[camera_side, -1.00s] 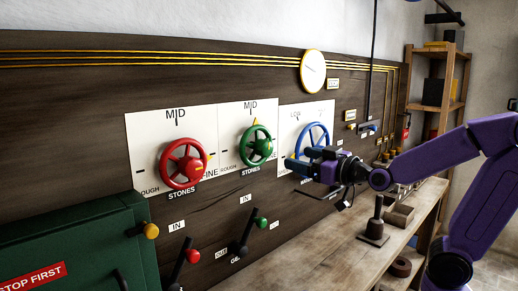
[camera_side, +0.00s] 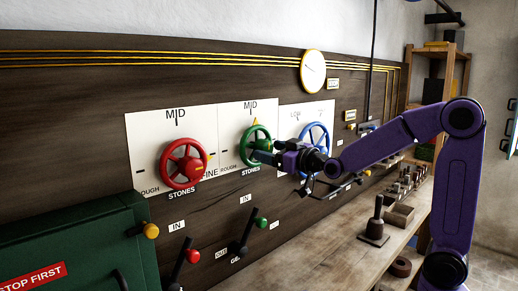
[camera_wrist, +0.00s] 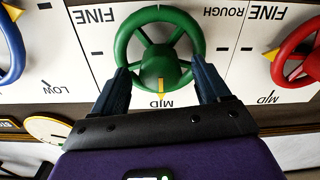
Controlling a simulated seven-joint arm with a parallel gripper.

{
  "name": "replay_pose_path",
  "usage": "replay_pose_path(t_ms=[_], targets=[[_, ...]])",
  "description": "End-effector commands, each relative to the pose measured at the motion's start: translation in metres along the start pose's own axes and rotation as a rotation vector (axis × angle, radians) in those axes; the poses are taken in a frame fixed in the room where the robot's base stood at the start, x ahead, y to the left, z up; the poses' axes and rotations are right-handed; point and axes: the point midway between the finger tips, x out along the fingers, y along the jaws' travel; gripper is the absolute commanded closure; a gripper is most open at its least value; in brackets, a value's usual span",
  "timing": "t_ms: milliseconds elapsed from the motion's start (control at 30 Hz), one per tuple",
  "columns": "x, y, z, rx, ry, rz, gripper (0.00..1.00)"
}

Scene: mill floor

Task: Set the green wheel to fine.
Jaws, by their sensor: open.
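The green wheel (camera_side: 249,136) is on its white plate in the middle of the dark panel. Its yellow pointer points up at MID in the side view. In the wrist view, which is upside down, the green wheel (camera_wrist: 124,38) shows with its yellow pointer toward the bottom. FINE (camera_wrist: 95,15) is on the wheel's left there and ROUGH (camera_wrist: 222,12) on its right. My gripper (camera_side: 264,156) is at the wheel's right side in the side view. In the wrist view my gripper (camera_wrist: 163,68) is open, one finger at each side of the wheel; contact is unclear.
The red wheel (camera_side: 165,163) is left of the green one, and the blue wheel (camera_side: 315,128) is close on the right, partly behind my gripper. A wooden bench (camera_side: 330,248) holds small metal parts.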

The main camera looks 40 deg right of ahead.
Motion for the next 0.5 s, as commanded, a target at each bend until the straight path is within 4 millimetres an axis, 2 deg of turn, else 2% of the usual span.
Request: replay_pose_path(t_ms=[200,500], targets=[[0.032,0.000,0.001,0.000,-0.002,0.001,0.24],[0.052,0.001,0.000,0.000,0.000,0.001,0.24]])
